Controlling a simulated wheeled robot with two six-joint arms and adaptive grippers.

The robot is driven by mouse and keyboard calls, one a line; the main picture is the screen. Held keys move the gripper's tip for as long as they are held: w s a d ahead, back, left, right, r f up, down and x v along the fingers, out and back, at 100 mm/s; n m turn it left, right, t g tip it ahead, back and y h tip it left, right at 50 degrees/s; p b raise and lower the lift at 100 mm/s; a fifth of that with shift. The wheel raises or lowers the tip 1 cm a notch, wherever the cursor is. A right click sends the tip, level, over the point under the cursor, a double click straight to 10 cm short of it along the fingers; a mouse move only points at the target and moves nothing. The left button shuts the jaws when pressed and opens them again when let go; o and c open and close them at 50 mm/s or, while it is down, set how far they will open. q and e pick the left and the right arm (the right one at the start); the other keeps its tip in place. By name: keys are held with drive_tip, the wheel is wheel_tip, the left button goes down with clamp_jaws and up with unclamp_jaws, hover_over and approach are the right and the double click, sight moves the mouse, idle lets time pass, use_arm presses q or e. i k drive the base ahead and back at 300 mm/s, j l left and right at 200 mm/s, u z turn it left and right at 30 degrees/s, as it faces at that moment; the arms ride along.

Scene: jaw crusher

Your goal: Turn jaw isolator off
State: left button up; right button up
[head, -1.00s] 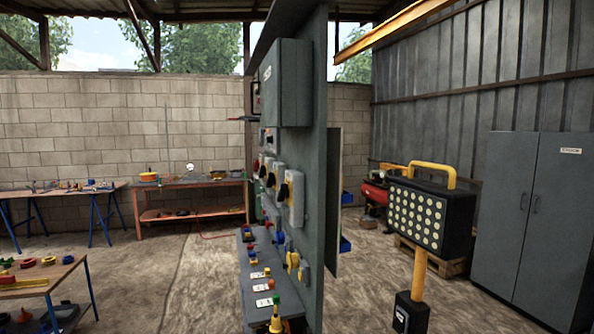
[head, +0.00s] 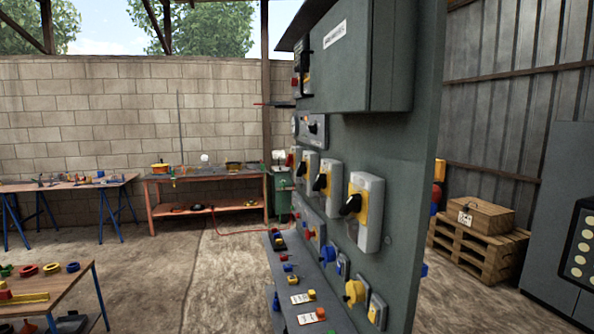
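A grey control panel (head: 395,165) stands upright right of the middle, seen at a steep angle. Three pale isolator boxes with black rotary handles on yellow plates are on its face: a near one (head: 368,212), a middle one (head: 327,188) and a far one (head: 307,173). I cannot read which is the jaw isolator. The near handle (head: 350,206) looks tilted; its exact position is hard to tell. Neither of my grippers is in view.
A shelf (head: 312,325) with tags and small coloured parts juts from the panel's foot. An orange workbench (head: 210,182) stands at the back wall, a wooden table (head: 40,285) at left. A crate on pallets (head: 475,250) is behind right. Concrete floor (head: 190,280) is clear between.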

sight(302, 170)
drive_tip(key=i+j, duration=0.3)
drive_tip(key=i+j+z, duration=0.1)
drive_tip(key=i+j, duration=0.2)
drive_tip(key=j, duration=0.15)
drive_tip(key=i+j, duration=0.6)
drive_tip(key=j, duration=0.15)
drive_tip(key=i+j+z, duration=0.1)
drive_tip(key=i+j, duration=0.15)
drive_tip(key=j, duration=0.15)
drive_tip(key=i+j, duration=0.3)
drive_tip(key=i+j+z, duration=0.1)
drive_tip(key=i+j, duration=0.15)
drive_tip(key=j, duration=0.3)
drive_tip(key=i+j, duration=0.3)
drive_tip(key=j, duration=0.1)
